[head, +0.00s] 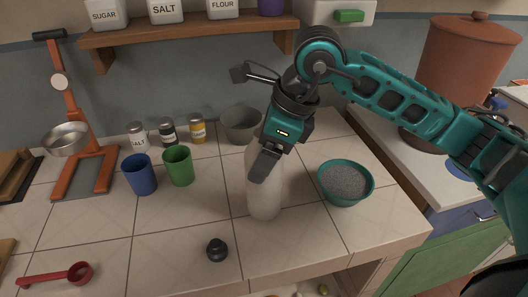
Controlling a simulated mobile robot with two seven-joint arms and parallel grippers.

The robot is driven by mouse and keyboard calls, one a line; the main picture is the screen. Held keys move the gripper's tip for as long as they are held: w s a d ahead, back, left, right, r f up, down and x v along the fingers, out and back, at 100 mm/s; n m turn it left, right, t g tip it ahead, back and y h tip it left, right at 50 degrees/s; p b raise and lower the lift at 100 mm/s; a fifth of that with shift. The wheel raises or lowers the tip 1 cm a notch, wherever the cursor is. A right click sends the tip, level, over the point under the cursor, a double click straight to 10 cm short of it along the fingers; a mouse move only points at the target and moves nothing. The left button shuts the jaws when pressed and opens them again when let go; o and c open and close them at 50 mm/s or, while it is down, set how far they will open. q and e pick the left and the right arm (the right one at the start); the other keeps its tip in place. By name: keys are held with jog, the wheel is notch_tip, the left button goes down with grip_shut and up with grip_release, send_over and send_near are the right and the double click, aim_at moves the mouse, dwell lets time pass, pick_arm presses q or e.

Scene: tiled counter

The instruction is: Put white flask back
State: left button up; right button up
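The white flask (264,197) stands upright, or nearly so, near the counter's front, left of a teal bowl. My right gripper (266,163) is over its upper part, pointing down. One dark finger lies in front of the flask, and the other finger is hidden. The flask's top is covered by the gripper, so I cannot tell whether the fingers are closed on it. A small black stopper-like piece (217,250) lies on the tiles in front and to the left. My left gripper is not in view.
The teal bowl (345,201) of grey grains is close on the right. A grey bowl (240,124) stands behind, with spice jars (198,129), a green cup (179,165) and a blue cup (140,175) to the left. A shelf (185,32) hangs above. The front-left tiles hold a red scoop (79,273).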

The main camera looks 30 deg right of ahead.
jog(key=shift+f, duration=0.1)
jog(key=o, duration=1.4)
jog(key=shift+o, duration=0.2)
jog(key=shift+r, duration=0.5)
jog(key=v, duration=1.1)
jog(key=shift+r+p, duration=0.15)
jog(key=shift+p, duration=0.2)
jog(key=shift+s+d, duration=0.1)
